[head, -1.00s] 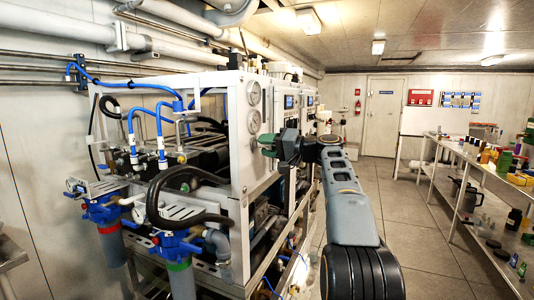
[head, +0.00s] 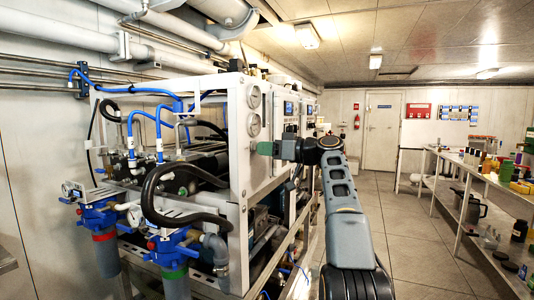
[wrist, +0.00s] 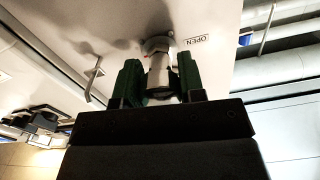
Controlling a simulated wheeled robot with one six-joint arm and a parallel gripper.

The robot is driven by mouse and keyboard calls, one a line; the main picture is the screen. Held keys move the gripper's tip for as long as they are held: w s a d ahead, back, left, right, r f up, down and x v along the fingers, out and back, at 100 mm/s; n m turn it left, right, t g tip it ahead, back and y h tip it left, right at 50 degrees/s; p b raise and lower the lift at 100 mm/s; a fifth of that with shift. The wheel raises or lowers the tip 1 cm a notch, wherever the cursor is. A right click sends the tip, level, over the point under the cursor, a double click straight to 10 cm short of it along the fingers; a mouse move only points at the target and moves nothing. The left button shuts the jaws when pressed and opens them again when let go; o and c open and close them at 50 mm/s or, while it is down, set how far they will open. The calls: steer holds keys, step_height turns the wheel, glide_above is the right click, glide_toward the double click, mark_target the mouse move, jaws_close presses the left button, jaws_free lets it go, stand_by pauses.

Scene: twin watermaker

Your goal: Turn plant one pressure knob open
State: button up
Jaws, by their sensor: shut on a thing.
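The plant one pressure knob (wrist: 157,72) is a pale grey, stubby knob on a white panel (wrist: 105,25) in the wrist view. My gripper (wrist: 158,82) has one green finger on each side of it and is shut on it. A printed "OPEN" label (wrist: 195,42) is on the panel just right of the knob, and a small red mark shows at its upper left. In the head view my gripper (head: 265,148) is at the front panel (head: 262,170) of the white machine, below two round gauges (head: 254,96). The knob is hidden there by the green fingers.
Blue filter housings (head: 98,217) and black hoses (head: 165,190) are at the machine's left end. A thin metal handle (wrist: 93,82) sticks out of the panel left of my gripper. A shelf bench (head: 480,180) stands at right; the aisle floor (head: 410,240) between is clear.

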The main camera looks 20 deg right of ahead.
steer(key=shift+f+n+b, duration=0.1)
steer(key=shift+n+b, duration=0.25)
steer(key=shift+n, duration=1.65)
steer(key=o, duration=0.9)
steer(key=b+v, duration=0.1)
steer(key=v, duration=1.3)
